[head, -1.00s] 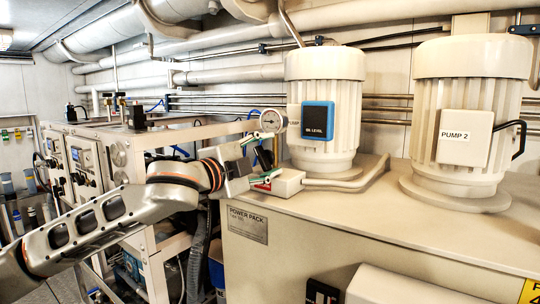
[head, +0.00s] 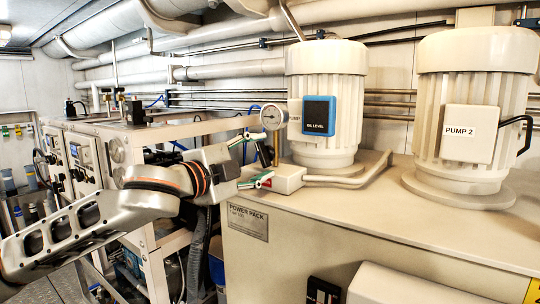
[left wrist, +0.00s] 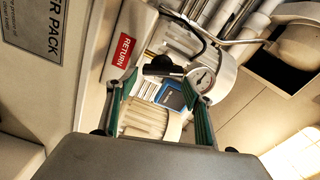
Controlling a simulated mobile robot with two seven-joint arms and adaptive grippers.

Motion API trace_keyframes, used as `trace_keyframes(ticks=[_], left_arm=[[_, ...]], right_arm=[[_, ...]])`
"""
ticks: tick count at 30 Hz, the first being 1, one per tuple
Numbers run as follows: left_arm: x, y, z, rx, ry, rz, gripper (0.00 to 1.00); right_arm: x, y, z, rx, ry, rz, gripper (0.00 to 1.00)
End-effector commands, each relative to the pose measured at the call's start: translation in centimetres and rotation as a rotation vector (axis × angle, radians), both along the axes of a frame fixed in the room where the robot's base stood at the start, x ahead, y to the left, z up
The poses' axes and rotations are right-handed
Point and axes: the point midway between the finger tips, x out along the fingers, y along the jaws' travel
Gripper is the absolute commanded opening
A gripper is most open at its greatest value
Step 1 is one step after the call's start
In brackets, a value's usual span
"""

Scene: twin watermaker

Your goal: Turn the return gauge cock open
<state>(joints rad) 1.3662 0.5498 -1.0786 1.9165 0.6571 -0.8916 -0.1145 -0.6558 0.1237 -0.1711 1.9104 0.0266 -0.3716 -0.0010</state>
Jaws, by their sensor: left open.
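The round white pressure gauge (head: 274,117) stands on a brass stem (head: 264,154) above a pale block (head: 288,179) on the power pack. In the left wrist view the gauge (left wrist: 203,80) shows near the right fingertip, and the block carries a red RETURN label (left wrist: 123,50). A dark knob-like part (left wrist: 157,66), perhaps the cock's handle, lies between the fingertips in that view. My left gripper (head: 256,160) is open just left of the stem, its green fingers spread above one another. It also shows in the left wrist view (left wrist: 160,80). I cannot tell whether it touches anything.
A motor with a blue oil level box (head: 318,119) stands close behind and right of the gauge. Pump 2's motor (head: 470,110) is further right. A pipe (head: 345,182) runs from the block. The cabinet top (head: 400,225) in front is clear. A framed unit (head: 110,150) stands left.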

Motion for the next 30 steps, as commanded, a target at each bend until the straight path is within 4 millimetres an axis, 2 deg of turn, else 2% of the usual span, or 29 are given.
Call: trace_keyframes(ticks=[1,22,30], left_arm=[[-0.1,0.5,-0.5,0.004,0.006,0.004,0.61],[-3.8,2.8,0.2,-0.005,-0.003,0.0,0.61],[-4.1,3.1,0.3,-0.005,-0.003,0.0,0.61]], right_arm=[[0.0,-0.2,-0.1,-0.005,0.0,0.002,0.4],[0.1,0.2,0.0,0.005,-0.001,-0.003,0.4],[0.1,0.2,0.1,0.005,-0.001,-0.003,0.4]])
